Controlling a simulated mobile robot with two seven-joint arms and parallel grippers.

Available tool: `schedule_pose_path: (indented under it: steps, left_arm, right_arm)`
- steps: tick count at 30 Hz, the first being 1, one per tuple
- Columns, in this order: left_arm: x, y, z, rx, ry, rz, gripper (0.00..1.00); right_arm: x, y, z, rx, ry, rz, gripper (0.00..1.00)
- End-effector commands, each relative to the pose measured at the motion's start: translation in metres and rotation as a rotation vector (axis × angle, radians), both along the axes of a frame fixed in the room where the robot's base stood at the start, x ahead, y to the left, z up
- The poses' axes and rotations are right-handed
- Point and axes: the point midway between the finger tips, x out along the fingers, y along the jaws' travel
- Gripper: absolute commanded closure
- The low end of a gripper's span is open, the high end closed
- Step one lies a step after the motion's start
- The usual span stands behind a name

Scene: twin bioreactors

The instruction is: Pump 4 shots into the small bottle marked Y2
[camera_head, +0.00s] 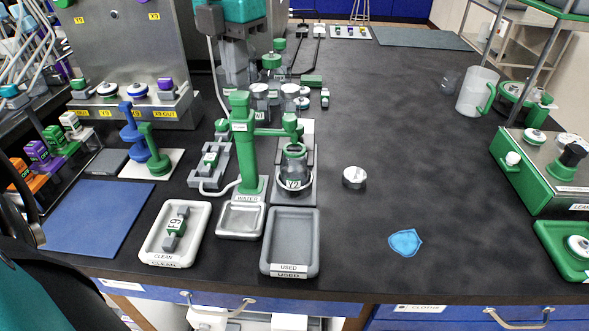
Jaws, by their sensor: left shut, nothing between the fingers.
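The small bottle (294,167) marked Y2 stands upright on a grey holder, below the spout of the green pump (242,140). The pump stands behind a small grey tray (241,219) with a WATER label at its rear. Its green arm reaches right over the bottle mouth; I cannot tell the liquid level. A round silver cap (354,177) lies on the bench to the right of the bottle. My left gripper (33,222) shows only partly, dark at the left edge, shut and empty, well away from pump and bottle. My right gripper is out of view.
A CLEAN tray (150,246) holding a small green-and-grey piece and an empty USED tray (267,242) stand in front. A blue mat (98,215) is left. A clear jug (477,92) and green device (545,170) are right. The right-middle bench is mostly free, with a blue patch (405,242).

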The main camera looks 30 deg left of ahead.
Motion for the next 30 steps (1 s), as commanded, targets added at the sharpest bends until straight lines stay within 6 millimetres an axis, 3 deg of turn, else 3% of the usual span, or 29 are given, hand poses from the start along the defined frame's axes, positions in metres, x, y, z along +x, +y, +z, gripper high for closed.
schedule_pose_path:
  steps: [30]
  left_arm:
    - [0.0,0.0,-0.037,0.0,0.002,0.0,1.0]
  right_arm:
    - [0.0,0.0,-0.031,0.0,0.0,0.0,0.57]
